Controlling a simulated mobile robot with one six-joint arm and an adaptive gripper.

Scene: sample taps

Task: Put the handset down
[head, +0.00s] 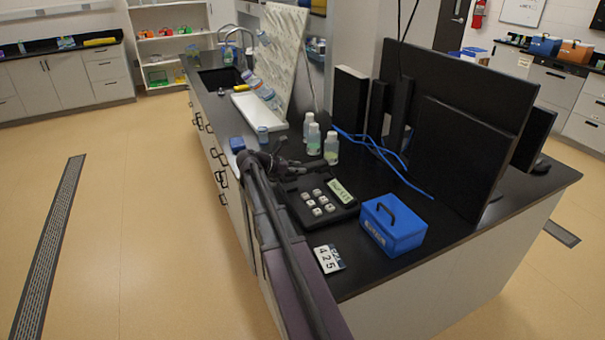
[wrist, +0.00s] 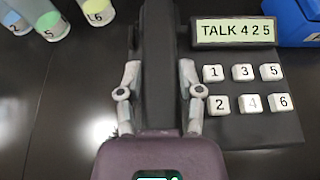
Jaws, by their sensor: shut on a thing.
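My gripper (wrist: 160,68) is shut on the handset (wrist: 159,30), a long dark bar that runs up the wrist view between the two fingers. The phone base (wrist: 245,130) is a black slab to the right of the handset. Its display (wrist: 234,31) reads TALK 425, above white number keys. The handset covers the base's left side, so I cannot tell whether it touches the base or hangs above it. In the head view my gripper (head: 283,162) is dark, just beyond the base (head: 295,210), and the handset is hard to make out there.
Several capped bottles (head: 331,150) stand close behind my gripper. A blue box (head: 393,228) sits right of the base, and a card reading 425 (head: 329,258) lies near the front edge of the dark counter. Blue cables and monitors (head: 465,150) fill the back right.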

